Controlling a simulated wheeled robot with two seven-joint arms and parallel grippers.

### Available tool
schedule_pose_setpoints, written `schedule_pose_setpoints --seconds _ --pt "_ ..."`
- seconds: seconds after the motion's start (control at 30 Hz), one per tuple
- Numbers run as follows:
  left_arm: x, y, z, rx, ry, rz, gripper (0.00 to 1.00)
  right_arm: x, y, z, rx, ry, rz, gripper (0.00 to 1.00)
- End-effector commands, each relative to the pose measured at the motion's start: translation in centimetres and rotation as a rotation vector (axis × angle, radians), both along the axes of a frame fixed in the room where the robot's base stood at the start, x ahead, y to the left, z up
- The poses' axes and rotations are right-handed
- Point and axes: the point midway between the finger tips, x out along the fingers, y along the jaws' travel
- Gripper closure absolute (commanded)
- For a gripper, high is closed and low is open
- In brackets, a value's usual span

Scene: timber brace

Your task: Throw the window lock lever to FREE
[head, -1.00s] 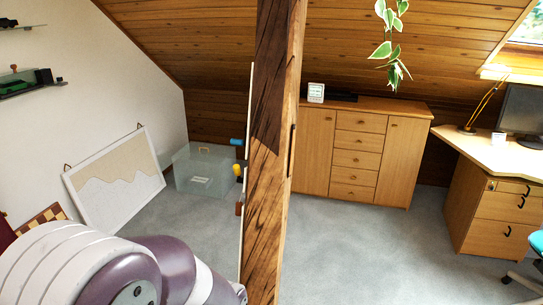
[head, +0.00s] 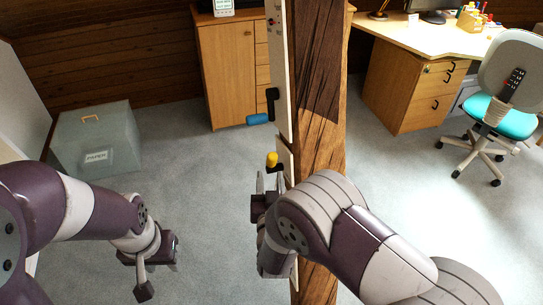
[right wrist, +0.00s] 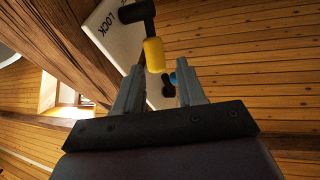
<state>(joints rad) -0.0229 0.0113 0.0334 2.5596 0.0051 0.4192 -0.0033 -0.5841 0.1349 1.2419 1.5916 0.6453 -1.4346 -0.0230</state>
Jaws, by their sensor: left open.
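A yellow-handled lever (head: 271,160) sits on a narrow pale panel (head: 283,60) along the left side of the timber post. In the right wrist view the yellow handle (right wrist: 154,54) hangs from a black arm, and the panel (right wrist: 118,30) beside it reads LOCK. No FREE mark is readable. My right gripper (head: 270,182) is just below the yellow handle, fingers up and apart. In its wrist view the handle lies ahead, around the gap between the fingertips (right wrist: 160,82); contact cannot be told. My left gripper (head: 152,268) is open, low at the left, away from the panel.
A blue-handled lever (head: 260,119) with a black arm is higher on the same panel. The thick timber post (head: 318,120) stands upright beside my right gripper. A clear box (head: 98,140), a cabinet (head: 228,75), a desk (head: 400,85) and a chair (head: 490,110) stand farther back.

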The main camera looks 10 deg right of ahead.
Motion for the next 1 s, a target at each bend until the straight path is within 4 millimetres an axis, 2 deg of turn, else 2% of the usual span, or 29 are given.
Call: schedule_pose_setpoints --seconds 0.1,0.3,0.5,0.77,0.8,0.87,0.9,0.93,1.0 --pt "0.0 0.0 0.5 0.0 0.0 0.0 0.57 3.0 -0.4 0.1 -0.001 0.0 -0.005 0.61" --pt "0.0 0.0 0.8 0.0 0.0 0.0 0.57 6.4 -0.5 0.0 -0.001 0.001 -0.002 0.61" --pt "0.0 0.0 0.9 0.0 0.0 0.0 0.57 7.9 -0.5 0.0 -0.001 0.002 -0.001 0.61" --pt "0.0 0.0 0.9 0.0 0.0 0.0 0.57 8.1 -0.5 -0.1 -0.001 0.003 0.0 0.61" --pt "0.0 0.0 0.9 0.0 0.0 0.0 0.57 8.1 -0.5 -0.1 -0.001 0.003 0.0 0.64" --pt "0.0 0.0 0.9 0.0 0.0 0.0 0.57 8.1 -0.5 -0.1 -0.001 0.003 0.0 0.83" --pt "0.0 0.0 0.9 0.0 0.0 0.0 0.57 8.1 -0.5 0.0 -0.001 0.003 0.0 0.96" --pt "0.0 0.0 0.9 0.0 0.0 0.0 0.57 8.1 -0.5 -0.1 -0.001 0.003 -0.001 1.0" --pt "0.0 0.0 0.9 0.0 0.0 0.0 0.57 8.1 -0.5 -0.1 -0.001 0.003 0.0 1.0"
